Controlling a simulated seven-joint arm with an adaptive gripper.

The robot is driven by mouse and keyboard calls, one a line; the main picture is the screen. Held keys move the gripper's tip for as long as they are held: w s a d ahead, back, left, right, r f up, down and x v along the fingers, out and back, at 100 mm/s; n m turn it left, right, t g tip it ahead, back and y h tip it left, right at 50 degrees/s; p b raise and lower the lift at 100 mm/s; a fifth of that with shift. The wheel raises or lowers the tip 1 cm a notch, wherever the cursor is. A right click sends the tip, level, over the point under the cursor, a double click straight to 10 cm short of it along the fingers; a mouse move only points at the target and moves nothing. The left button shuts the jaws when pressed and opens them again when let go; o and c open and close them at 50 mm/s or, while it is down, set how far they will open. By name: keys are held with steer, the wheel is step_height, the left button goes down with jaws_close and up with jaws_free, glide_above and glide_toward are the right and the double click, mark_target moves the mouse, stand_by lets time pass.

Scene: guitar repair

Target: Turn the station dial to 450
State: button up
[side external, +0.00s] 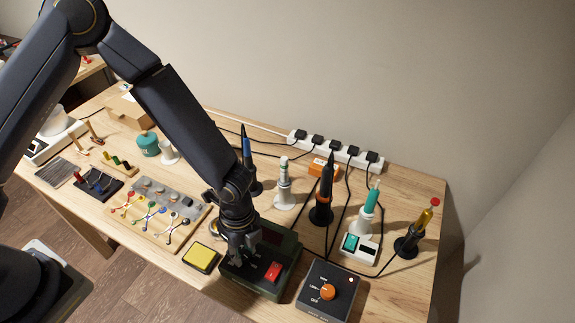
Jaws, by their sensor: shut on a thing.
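The soldering station is a dark green box (284,263) at the front middle of the bench, with a red rocker switch (272,271) on its top face. My gripper (238,258) points down over the left part of this box. It is shut on the station dial, which the fingers hide. The dial's pointer and any numbers around it cannot be read from here.
A dark box with an orange knob (328,291) stands to the right. A yellow sponge tray (201,257) is close on the left. Irons in stands, such as an orange-collared one (321,208), and a power strip (338,152) with cables are behind. A wooden board (140,224) holds colourful clips.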

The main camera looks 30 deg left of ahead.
mark_target(246, 251)
jaws_close()
steer(key=shift+n, duration=0.6)
steer(key=o, duration=1)
jaws_free()
steer(key=r, duration=1.2)
steer(key=shift+w, duration=0.35)
